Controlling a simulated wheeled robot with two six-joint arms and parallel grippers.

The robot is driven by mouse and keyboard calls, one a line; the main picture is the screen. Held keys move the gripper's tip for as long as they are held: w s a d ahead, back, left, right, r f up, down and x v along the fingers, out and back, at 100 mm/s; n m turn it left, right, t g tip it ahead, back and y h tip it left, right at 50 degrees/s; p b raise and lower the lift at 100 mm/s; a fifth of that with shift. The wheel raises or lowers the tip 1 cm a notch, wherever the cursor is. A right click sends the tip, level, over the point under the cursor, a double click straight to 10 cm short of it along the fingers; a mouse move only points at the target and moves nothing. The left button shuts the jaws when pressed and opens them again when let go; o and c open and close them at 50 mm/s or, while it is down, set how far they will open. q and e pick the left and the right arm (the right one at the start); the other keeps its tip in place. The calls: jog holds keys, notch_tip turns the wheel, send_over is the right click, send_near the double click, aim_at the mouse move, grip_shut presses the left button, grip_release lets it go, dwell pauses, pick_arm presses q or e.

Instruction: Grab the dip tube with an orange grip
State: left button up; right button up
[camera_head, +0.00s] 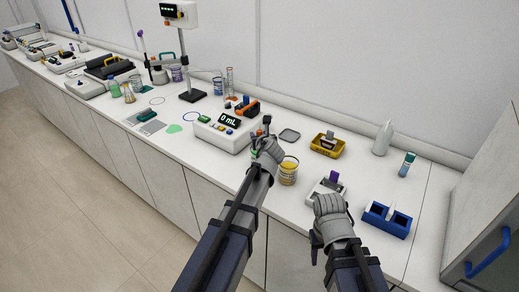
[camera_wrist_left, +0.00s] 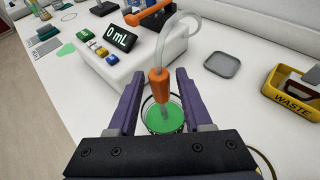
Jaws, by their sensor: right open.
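The dip tube's orange grip (camera_wrist_left: 158,85) stands upright in the left wrist view, with a clear bent hose (camera_wrist_left: 178,22) at its top. Its lower end is in a vessel of green liquid (camera_wrist_left: 165,118). My left gripper (camera_wrist_left: 160,75) is open, with one purple finger on each side of the grip and gaps visible between. In the head view my left gripper (camera_head: 265,143) is in front of the white dispenser and hides most of the tube and vessel. My right gripper (camera_head: 328,200) is open in front of a white holder with a purple part (camera_head: 334,177).
The white dispenser reading 0 mL (camera_head: 222,131) stands just left of my left gripper. A beaker of yellow liquid (camera_head: 289,174) is close on its right. A yellow waste box (camera_head: 327,146), a grey square dish (camera_head: 290,135) and a blue rack (camera_head: 386,221) are further right.

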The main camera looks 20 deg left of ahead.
pick_arm(q)
grip_shut()
dwell(1.1)
